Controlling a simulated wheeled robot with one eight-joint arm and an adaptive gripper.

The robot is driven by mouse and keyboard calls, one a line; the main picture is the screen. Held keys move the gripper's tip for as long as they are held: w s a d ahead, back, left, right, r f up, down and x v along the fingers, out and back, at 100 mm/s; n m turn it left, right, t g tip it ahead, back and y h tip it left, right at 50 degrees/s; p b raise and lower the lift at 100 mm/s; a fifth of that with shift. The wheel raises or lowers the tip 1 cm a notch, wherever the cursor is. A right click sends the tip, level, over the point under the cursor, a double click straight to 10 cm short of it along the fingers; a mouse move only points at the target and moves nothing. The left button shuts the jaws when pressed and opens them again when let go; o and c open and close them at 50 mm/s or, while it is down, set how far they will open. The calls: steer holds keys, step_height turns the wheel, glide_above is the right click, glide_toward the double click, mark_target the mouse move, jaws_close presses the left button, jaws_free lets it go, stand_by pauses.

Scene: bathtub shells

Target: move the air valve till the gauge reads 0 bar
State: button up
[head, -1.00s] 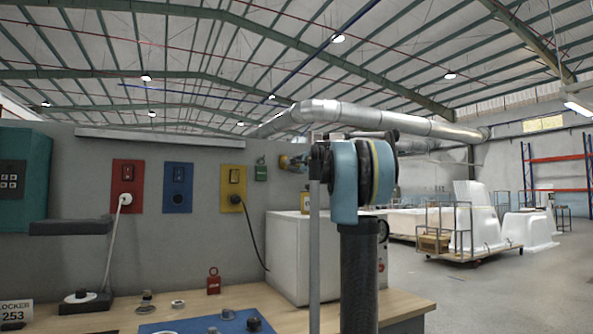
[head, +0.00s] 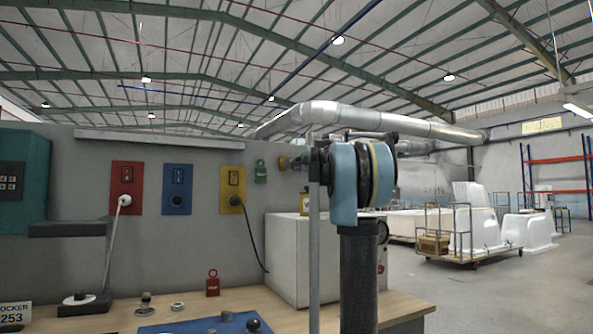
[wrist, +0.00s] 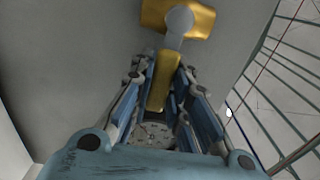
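In the wrist view, the air valve shows a yellow body (wrist: 190,20) with a grey round hub at the top. Its yellow lever (wrist: 160,82) runs from the hub down between the blue fingers of my gripper (wrist: 161,66). The fingers are close in on both sides of the lever and look shut on it. In the head view, a small yellow part of the valve (head: 283,162) shows on the grey wall, left of my arm. My arm hides most of the gripper there. I cannot make out a gauge reading in either view.
Red (head: 126,188), blue (head: 177,188) and yellow (head: 232,190) socket plates are on the wall. A white box (head: 290,255) stands on the wooden bench (head: 290,318). Open floor with bathtub shells (head: 480,230) is at right.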

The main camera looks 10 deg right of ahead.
steer(key=o, duration=0.4)
steer(key=v, duration=1.2)
stand_by(0.4)
